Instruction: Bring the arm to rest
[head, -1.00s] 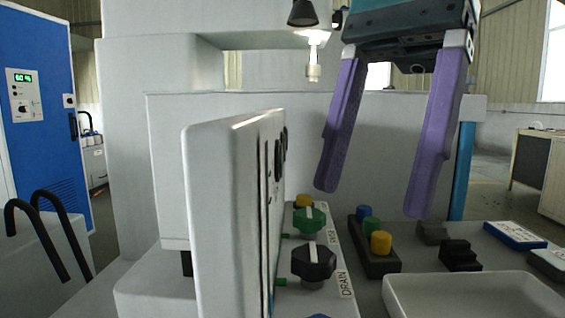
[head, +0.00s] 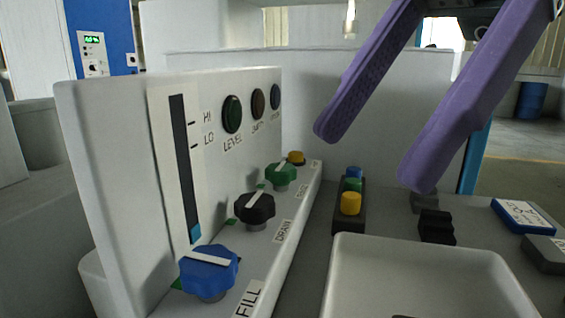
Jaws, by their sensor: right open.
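My right gripper (head: 372,158) is open, with two long purple fingers reaching down from the upper right. Nothing shows between the fingers. The fingertips hang in front of the grey machine wall, seemingly above the bench and apart from the things on it. Left of the gripper stands a white control panel (head: 105,150) with a blue FILL knob (head: 208,268), a black DRAIN knob (head: 255,209) and a green knob (head: 281,176). My left gripper does not show.
A dark block with blue, green and yellow buttons (head: 351,204) sits below the fingers. A blue cabinet (head: 97,15) stands at the back left.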

